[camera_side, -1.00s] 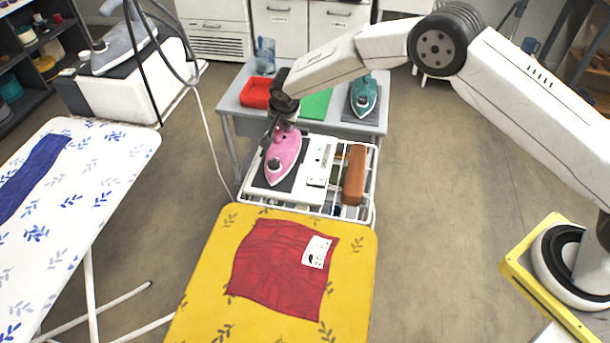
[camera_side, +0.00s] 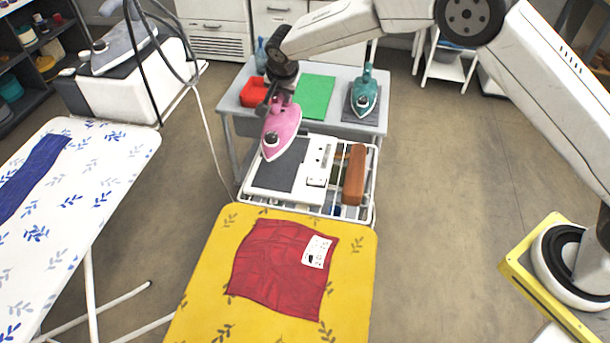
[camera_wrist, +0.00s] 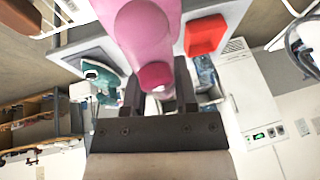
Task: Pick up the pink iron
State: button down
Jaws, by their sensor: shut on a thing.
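The pink iron (camera_side: 283,130) is in my gripper (camera_side: 275,106), held above the white rest with its dark grey pad (camera_side: 283,173). The iron's pointed end is toward the yellow ironing board, and its body is tilted. In the wrist view the pink iron (camera_wrist: 148,35) fills the top middle, between the two dark fingers of my gripper (camera_wrist: 158,98). My gripper is shut on it; the exact contact on the handle is partly hidden.
A teal iron (camera_side: 365,95) stands on a grey table (camera_side: 345,128) with a green mat (camera_side: 314,97) and red tray (camera_side: 254,93). A brown block (camera_side: 354,175) lies beside the rest. The yellow board (camera_side: 200,290) carries a red cloth (camera_side: 275,270).

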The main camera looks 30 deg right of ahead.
jog(key=shift+r, duration=0.7)
jog(key=shift+s+a+r, duration=0.1)
jog(key=shift+s+a, duration=0.3)
jog(key=shift+a, duration=0.05)
jog(key=s+a+r, duration=0.1)
jog(key=s+a, duration=0.2)
jog(key=s, duration=0.6)
jog(key=s+a+r, duration=0.1)
jog(key=s+a, duration=0.2)
jog(key=s, duration=0.5)
jog(key=s+a+r, duration=0.1)
jog(key=s+a, duration=0.2)
jog(key=s, duration=0.6)
jog(key=s+d, duration=0.3)
jog(key=s, duration=0.7)
jog(key=shift+s+f, duration=0.2)
jog(key=shift+f, duration=0.25)
